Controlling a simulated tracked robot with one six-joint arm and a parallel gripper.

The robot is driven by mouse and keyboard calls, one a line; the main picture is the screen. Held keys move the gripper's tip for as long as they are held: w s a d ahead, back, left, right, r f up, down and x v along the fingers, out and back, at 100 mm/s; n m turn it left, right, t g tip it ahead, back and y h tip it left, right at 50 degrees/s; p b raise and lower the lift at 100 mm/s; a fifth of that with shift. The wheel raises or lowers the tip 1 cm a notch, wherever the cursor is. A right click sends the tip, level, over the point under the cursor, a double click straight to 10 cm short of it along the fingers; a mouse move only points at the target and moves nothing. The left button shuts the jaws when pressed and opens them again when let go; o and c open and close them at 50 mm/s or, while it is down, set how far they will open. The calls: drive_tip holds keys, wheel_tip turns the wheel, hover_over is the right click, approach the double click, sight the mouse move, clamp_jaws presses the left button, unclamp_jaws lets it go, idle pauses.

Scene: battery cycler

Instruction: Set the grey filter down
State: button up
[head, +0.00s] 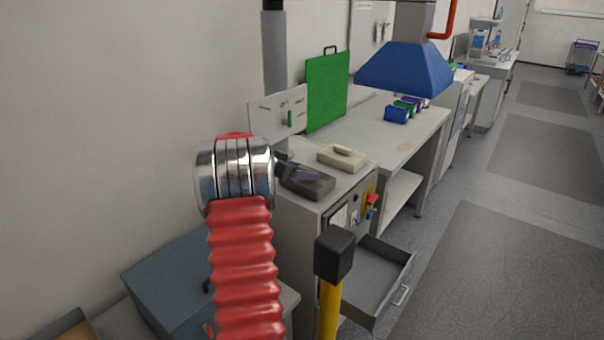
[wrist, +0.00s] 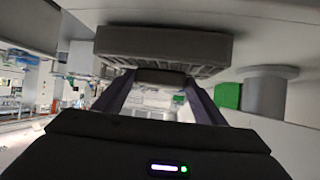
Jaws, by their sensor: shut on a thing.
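The grey filter (head: 312,187) is a dark grey block at the top of the grey cabinet (head: 296,215) in the head view. In the wrist view the filter (wrist: 165,43) spans the upper middle, with a ribbed lower edge. My gripper (head: 303,175) is shut on the filter; its two fingers (wrist: 162,77) reach up to it in the wrist view. The filter is low over the cabinet top or touching it; I cannot tell which. My red ribbed arm sleeve hides part of the cabinet.
A beige handled block (head: 343,158) sits right behind the filter on the cabinet. A switch panel (head: 278,115) and green board (head: 326,92) stand behind. An open drawer (head: 378,283) juts out below. A black-capped yellow post (head: 334,255) stands in front.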

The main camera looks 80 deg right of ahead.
drive_tip(key=shift+f, duration=0.15)
drive_tip(key=shift+f, duration=0.1)
drive_tip(key=o, duration=1.3)
drive_tip(key=v, duration=1.2)
